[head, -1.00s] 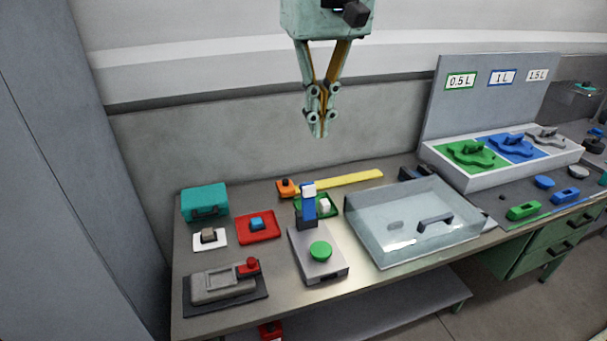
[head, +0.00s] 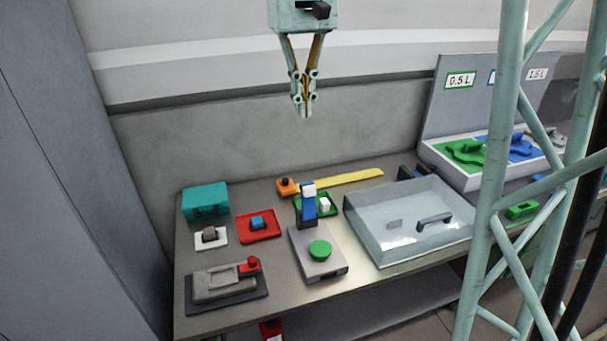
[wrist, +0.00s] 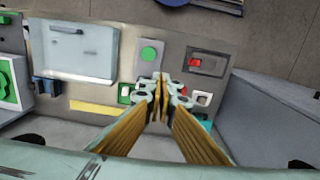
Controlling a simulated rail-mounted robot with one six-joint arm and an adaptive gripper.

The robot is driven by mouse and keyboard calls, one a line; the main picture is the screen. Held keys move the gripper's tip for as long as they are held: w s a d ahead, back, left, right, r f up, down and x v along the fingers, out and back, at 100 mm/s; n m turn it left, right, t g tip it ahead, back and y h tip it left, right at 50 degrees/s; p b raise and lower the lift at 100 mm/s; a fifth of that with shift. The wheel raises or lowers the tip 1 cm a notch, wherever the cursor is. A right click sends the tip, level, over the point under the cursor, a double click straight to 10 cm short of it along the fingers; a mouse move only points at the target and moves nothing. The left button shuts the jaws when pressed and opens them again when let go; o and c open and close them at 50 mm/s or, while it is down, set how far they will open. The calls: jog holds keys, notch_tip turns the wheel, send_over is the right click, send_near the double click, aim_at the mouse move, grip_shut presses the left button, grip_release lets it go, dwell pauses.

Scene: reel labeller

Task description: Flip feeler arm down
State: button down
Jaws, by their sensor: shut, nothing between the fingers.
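A grey device with a round green disc (head: 320,250) on its top stands at the middle of the bench. At its back edge a blue arm with a white tip (head: 308,205) stands upright; it looks like the feeler arm. The green disc also shows in the wrist view (wrist: 148,53), where the upright arm is not clearly seen and may be behind my fingers. My gripper (head: 307,114) is shut and empty, pointing down, well above the back of the bench and apart from the device.
A clear-lidded box (head: 410,225) stands right of the device. Left are a red tray (head: 272,232), a teal case (head: 205,200) and a grey fixture with a red knob (head: 225,285). A yellow strip (head: 345,178) lies behind. The air around my gripper is clear.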

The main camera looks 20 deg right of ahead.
jog(key=w+d+f+g+p, duration=0.25)
jog(key=w+f, duration=0.55)
jog(key=w, duration=0.4)
jog(key=w+d+f+g+p, duration=0.1)
jog(key=w+d+f+p, duration=0.15)
jog(key=w+f, duration=0.75)
jog(key=w+d+f+g, duration=0.1)
jog(key=w+d+f, duration=0.2)
jog(key=w+f, duration=0.3)
jog(key=shift+w+d+f+p, duration=0.2)
jog(key=shift+f+p, duration=0.25)
jog(key=shift+f, duration=0.8)
jog(key=shift+f, duration=0.1)
jog(key=s+f+p, duration=0.2)
jog(key=s+f, duration=0.6)
jog(key=shift+a+f, duration=0.15)
jog(key=shift+a, duration=0.05)
dwell(0.5)
